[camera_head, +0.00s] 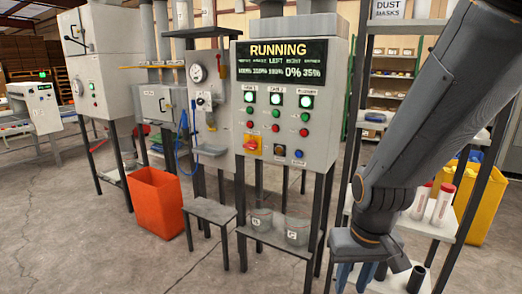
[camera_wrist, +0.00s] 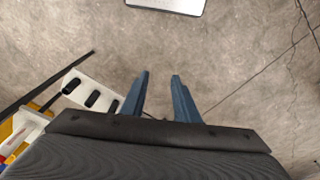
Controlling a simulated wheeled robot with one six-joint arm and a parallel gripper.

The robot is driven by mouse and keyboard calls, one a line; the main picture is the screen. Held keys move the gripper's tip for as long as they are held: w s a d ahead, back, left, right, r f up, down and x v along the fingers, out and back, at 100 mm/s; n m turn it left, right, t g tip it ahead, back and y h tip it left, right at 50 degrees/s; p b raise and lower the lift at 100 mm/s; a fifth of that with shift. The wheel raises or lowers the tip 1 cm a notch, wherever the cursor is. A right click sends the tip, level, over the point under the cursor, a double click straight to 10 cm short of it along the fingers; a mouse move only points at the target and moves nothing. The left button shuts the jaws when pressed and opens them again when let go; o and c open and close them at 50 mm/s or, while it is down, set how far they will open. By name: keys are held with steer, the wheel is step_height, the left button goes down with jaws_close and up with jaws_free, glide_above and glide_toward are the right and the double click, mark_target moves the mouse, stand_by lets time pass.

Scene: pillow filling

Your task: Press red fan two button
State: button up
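A grey control cabinet (camera_head: 325,70) stands upright in the middle of the head view. Its screen (camera_head: 281,62) reads RUNNING. Below are three columns, each with a lit lamp above a green and a red button. The middle column, apparently labelled fan two, has a lamp (camera_head: 276,99), a green button (camera_head: 276,114) and a red button (camera_head: 276,128). My gripper (camera_head: 363,277) hangs low, right of the cabinet and well below the buttons, touching nothing. In the wrist view its two blue fingers (camera_wrist: 160,92) are apart and empty, pointing at the floor.
A small stool (camera_head: 210,210) and orange bin (camera_head: 157,203) stand left. The front floor is clear.

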steer(key=shift+r, duration=0.1)
jaws_close()
stand_by(1.6)
